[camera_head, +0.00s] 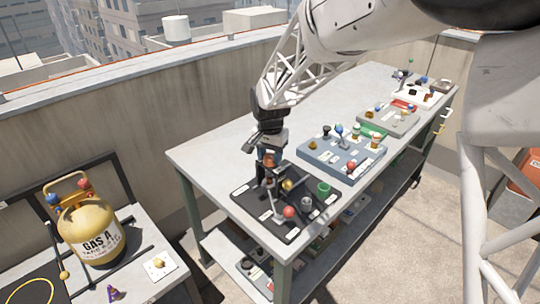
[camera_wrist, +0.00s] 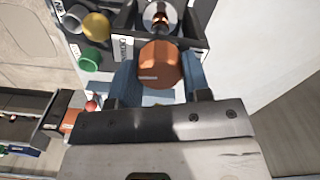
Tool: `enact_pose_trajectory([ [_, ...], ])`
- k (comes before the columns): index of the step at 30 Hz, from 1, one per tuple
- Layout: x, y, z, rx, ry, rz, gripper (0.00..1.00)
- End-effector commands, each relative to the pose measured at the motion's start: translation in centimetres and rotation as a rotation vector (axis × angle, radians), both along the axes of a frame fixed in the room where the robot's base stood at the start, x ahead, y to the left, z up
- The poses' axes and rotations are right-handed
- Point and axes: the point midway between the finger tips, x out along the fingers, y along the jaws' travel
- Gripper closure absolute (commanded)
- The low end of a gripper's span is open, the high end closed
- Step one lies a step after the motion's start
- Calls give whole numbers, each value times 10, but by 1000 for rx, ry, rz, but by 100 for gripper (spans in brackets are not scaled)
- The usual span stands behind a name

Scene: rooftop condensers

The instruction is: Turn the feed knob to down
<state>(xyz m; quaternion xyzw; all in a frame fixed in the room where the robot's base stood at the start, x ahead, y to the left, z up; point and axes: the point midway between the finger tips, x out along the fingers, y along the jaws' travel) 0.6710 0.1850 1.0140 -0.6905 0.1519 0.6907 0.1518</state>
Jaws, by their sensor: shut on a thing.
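An orange knob (camera_wrist: 160,65) with a pale mark on its face sits between the two blue fingers of my gripper (camera_wrist: 158,78) in the wrist view. The fingers are closed on its sides. In the head view my gripper (camera_head: 268,156) reaches down over the back left of a black panel (camera_head: 243,193), and the orange knob (camera_head: 270,161) is partly hidden by it. The labels near the knob are too small or covered to read, so I cannot tell its setting or confirm that it is the feed knob.
A green cup-shaped part (camera_head: 323,188), a grey one (camera_head: 307,201), a yellow ball (camera_head: 286,185) and a red ball (camera_head: 289,212) stand close by on the black panel. A blue-grey panel (camera_head: 346,175) with several controls lies behind. A yellow gas cylinder (camera_head: 92,232) stands at left.

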Motion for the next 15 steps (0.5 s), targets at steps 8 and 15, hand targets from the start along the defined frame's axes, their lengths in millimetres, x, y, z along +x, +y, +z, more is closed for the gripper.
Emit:
enact_pose_trajectory([
  [8, 0, 0, 1, 0, -1, -135, 80],
  [15, 0, 0, 1, 0, -1, -172, 80],
])
